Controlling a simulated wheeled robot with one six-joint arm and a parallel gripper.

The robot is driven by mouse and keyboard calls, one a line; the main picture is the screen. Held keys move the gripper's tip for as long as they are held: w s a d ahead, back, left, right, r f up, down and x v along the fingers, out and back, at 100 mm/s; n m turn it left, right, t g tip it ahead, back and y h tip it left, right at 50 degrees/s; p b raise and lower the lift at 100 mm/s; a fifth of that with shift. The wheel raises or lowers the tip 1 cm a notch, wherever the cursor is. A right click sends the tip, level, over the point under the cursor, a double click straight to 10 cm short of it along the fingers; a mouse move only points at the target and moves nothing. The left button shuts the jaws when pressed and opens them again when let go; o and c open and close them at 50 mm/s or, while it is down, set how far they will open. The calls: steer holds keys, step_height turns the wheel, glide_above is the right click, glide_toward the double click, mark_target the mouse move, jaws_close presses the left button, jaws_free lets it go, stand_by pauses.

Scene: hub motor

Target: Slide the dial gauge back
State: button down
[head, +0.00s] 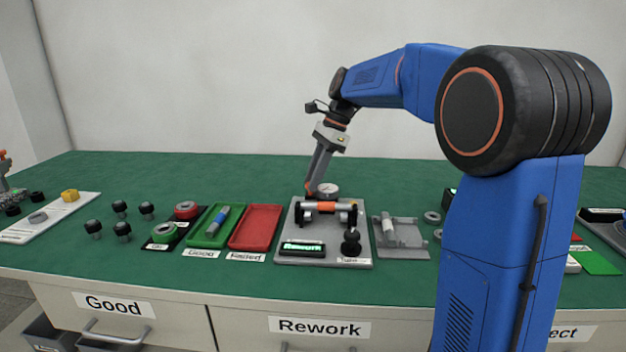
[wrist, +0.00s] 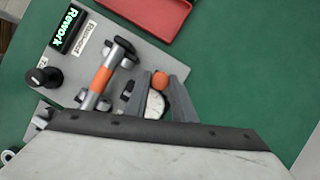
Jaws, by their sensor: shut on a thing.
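The dial gauge (head: 328,190) stands at the back of the grey fixture plate (head: 355,262), its round white face partly seen. In the wrist view the gauge's white face (wrist: 155,105) shows between my fingers, with an orange knob (wrist: 160,81) at their tips. My gripper (head: 309,190) points down at the back left of the gauge and is shut on the orange knob. A silver shaft with an orange middle (head: 325,207) lies across dark supports in front of the gauge. The gauge's lower part is hidden by the shaft and my fingers.
The plate carries a lit green "Rework" display (head: 302,247) and a black knob (head: 351,243). A red tray (head: 255,228) and a green tray (head: 196,238) holding a blue-banded shaft stand left. A grey holder (head: 402,240) stands right. The green table behind is clear.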

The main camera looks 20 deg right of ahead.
steer(key=shift+w+r, duration=0.1)
steer(key=shift+w, duration=0.1)
steer(key=c, duration=1.5)
jaws_free()
steer(key=shift+d, duration=0.1)
steer(key=v, duration=1.7)
steer(key=shift+r, duration=0.2)
